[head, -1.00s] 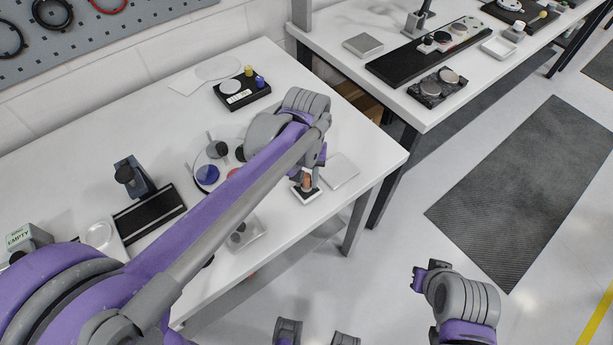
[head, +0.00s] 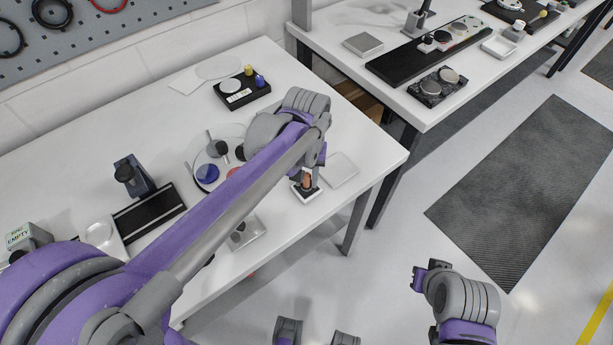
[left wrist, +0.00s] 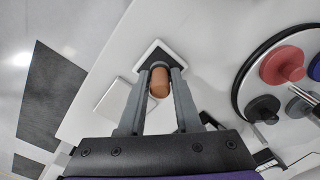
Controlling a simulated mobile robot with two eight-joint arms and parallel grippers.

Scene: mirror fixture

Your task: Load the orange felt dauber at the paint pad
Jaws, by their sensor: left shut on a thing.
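My left gripper (head: 308,172) is shut on the orange felt dauber (head: 307,180), near the front right part of the table. In the left wrist view the dauber (left wrist: 160,82) stands between the two fingers (left wrist: 160,78). Directly beneath it is the paint pad (head: 306,195), a small square with a white rim and dark middle. The pad (left wrist: 147,53) also shows past the fingertips in the wrist view. Whether the dauber's lower end touches the pad is hidden. My right gripper (head: 419,278) hangs over the floor at the lower right; its jaws are unclear.
A round tray (head: 199,158) with blue, red and dark knobbed discs stands left of the gripper. A pale square plate (head: 341,170) lies just right of the pad. A black block (head: 242,99) with small pegs is farther back. The table's front edge is close by.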

